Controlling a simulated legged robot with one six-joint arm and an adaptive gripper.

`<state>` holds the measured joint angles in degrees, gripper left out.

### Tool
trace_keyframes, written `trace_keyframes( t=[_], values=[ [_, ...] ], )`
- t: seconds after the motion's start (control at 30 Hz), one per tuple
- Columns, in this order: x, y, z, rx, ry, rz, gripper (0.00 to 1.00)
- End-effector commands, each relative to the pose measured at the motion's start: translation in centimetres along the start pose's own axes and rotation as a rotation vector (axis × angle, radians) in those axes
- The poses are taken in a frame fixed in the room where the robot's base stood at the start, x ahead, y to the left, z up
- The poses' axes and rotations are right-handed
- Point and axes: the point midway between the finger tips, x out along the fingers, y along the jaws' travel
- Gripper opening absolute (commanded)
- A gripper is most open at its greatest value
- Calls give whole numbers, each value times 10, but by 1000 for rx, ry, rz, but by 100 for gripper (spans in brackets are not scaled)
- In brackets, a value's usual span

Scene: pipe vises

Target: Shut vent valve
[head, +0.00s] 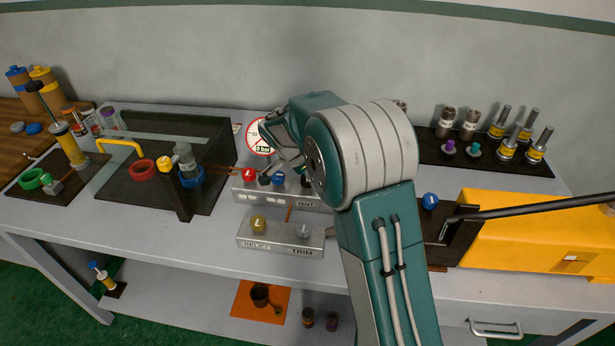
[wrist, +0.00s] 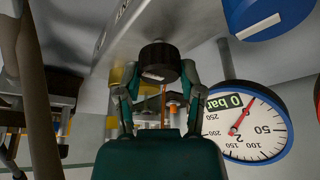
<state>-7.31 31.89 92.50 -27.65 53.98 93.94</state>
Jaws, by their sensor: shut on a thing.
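The vent valve knob (wrist: 157,54) is black and round with a white mark on its face. In the wrist view my gripper (wrist: 158,74) has one finger on each side of it and is shut on it. In the head view a black knob (head: 306,181) shows beside my arm, above the VENT label (head: 305,204) on the grey manifold (head: 246,193). My arm hides most of my gripper and part of the manifold there. The blue-rimmed gauge (wrist: 243,121) shows 0 bar in the wrist view.
Red (head: 249,174) and blue (head: 278,178) knobs stand left of the black knob. The lower block has a yellow RELIEF knob (head: 258,224) and a grey TRIM knob (head: 303,230). A red-rimmed gauge (head: 262,137) stands behind. A yellow machine (head: 540,232) takes up the right side.

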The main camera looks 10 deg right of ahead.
Motion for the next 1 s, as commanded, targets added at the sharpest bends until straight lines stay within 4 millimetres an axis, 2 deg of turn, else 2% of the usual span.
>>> trace_keyframes(
  t=[0.7,0.73,0.8,1.0],
  values=[
    [2,0,3,68,-5,31,2],
    [2,0,3,68,-5,31,59],
    [2,0,3,68,-5,30,84],
    [1,0,2,69,-3,29,84]
  ],
)
